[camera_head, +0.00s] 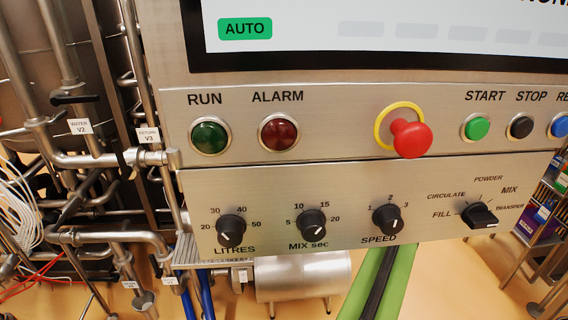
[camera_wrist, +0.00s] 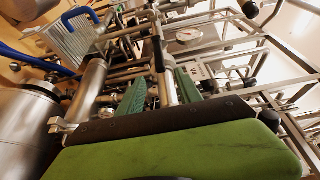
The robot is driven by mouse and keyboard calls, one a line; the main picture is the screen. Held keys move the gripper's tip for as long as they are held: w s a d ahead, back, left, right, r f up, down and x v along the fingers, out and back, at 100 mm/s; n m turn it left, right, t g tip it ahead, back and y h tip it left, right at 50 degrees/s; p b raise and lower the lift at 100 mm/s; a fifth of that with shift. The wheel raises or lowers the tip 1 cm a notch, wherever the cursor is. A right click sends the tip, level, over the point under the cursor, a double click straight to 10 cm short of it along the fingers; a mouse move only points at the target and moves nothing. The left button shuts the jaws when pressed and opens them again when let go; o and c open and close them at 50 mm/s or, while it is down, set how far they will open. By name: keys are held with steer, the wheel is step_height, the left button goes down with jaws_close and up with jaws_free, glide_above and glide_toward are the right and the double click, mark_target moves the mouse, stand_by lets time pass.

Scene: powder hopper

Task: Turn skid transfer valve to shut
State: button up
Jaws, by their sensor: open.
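My gripper (camera_wrist: 160,92) shows in the wrist view with its two green fingers apart and nothing clearly held between them. A black-sleeved lever (camera_wrist: 158,54) stands upright just beyond the fingertips, in line with the gap between them. I cannot tell how far off it is. A small white tag (camera_wrist: 193,71) beside it is too small to read. I cannot tell for sure that this lever is the skid transfer valve's handle. In the head view the gripper is out of sight. The readable valve tags there are WATER V2 (camera_head: 79,126) and RETURN V3 (camera_head: 149,135).
The control panel (camera_head: 350,165) with a red stop button (camera_head: 411,139) fills the head view.

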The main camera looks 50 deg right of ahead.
steer(key=x, duration=1.6)
steer(key=shift+w+a, duration=0.2)
steer(key=shift+w, duration=0.15)
jaws_close()
stand_by(0.4)
